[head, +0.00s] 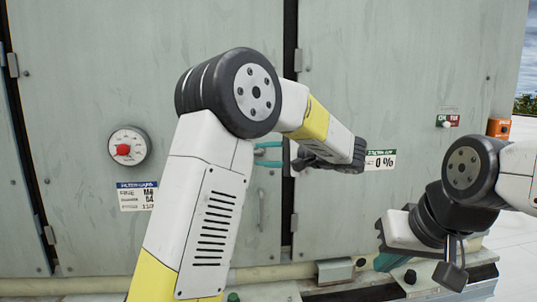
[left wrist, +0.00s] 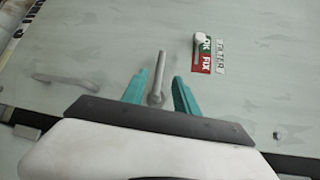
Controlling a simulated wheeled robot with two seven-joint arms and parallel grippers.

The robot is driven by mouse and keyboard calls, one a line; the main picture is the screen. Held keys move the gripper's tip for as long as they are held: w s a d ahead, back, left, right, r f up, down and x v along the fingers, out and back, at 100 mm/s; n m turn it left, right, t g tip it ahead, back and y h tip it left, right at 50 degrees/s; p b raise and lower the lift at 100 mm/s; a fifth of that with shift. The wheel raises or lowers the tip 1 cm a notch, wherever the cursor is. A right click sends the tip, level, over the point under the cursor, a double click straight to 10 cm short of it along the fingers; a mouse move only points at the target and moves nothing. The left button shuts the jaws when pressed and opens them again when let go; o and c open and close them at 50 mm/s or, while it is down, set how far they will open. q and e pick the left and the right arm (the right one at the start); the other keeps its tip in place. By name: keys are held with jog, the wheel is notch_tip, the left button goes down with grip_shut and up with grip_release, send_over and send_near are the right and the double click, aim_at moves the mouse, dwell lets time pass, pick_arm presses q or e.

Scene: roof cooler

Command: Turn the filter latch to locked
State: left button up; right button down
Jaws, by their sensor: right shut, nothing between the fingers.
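A grey lever handle (left wrist: 157,80), which seems to be the filter latch, stands between the two teal fingers of my left gripper (left wrist: 160,92) in the left wrist view. The fingers are open, with a gap on each side of the lever. In the head view my left gripper (head: 268,153) points left at the grey cabinet door; my arm hides most of it and the lever. A red, green and white plate (left wrist: 209,60) with a white knob is beside the lever. My right gripper (head: 388,262) is shut and empty, low at the right.
A second grey handle (left wrist: 75,80) lies along the door; it also shows in the head view (head: 262,210). A red-knobbed dial (head: 128,148) and a card (head: 137,197) are at left. A percent label (head: 380,160) and another red-green plate (head: 447,120) are at right.

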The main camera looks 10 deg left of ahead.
pick_arm(q)
jog(key=x, duration=0.7)
jog(key=shift+w+a, duration=0.2)
jog(key=shift+a, duration=0.1)
grip_shut()
dwell(1.1)
